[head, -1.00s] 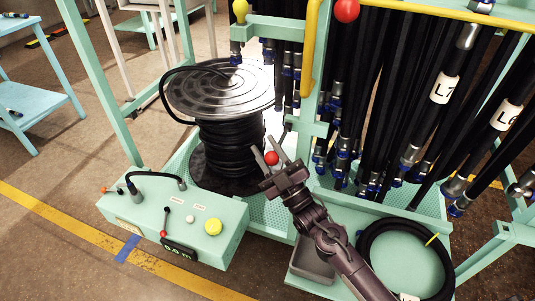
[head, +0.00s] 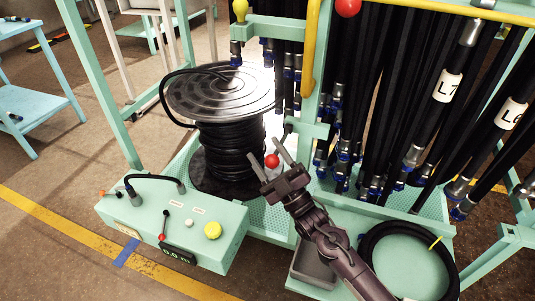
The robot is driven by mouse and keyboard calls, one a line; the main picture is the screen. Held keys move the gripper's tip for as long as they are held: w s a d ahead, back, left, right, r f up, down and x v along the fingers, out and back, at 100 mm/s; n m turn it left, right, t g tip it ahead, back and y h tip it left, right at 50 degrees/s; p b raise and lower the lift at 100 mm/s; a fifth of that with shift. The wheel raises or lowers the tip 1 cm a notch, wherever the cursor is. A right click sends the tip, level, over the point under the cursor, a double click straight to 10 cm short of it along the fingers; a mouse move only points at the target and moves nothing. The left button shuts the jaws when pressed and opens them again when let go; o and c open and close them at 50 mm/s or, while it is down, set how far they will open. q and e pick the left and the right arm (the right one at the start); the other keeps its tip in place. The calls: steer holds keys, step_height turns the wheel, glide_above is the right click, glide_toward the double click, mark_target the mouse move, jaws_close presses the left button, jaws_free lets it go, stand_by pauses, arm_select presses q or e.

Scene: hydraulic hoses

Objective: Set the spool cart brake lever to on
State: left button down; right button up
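The spool cart (head: 270,224) is a pale green frame carrying a spool of black hose (head: 228,148). A red ball knob (head: 271,160), which looks like the end of the brake lever, shows beside the spool's lower right. The lever's shaft is mostly hidden, so its setting cannot be told. My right gripper (head: 263,148) is open, with one finger on each side of the red knob in the picture. I cannot tell whether the fingers touch it. My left gripper is out of view.
A control box (head: 220,245) with a small red-ended lever (head: 162,237), a yellow button (head: 213,230) and a display stands at front left. Hanging black hoses (head: 380,110) crowd the right. A coiled hose (head: 405,228) lies at lower right. A yellow rail (head: 310,50) stands above.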

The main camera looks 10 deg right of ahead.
steer(key=shift+s+d+f, duration=0.15)
steer(key=shift+s+f, duration=0.1)
steer(key=shift+s, duration=0.05)
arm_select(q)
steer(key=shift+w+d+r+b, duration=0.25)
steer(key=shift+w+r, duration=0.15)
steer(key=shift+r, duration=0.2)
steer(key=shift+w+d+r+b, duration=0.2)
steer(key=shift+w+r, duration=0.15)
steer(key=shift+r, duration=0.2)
arm_select(e)
steer(key=v, duration=0.7)
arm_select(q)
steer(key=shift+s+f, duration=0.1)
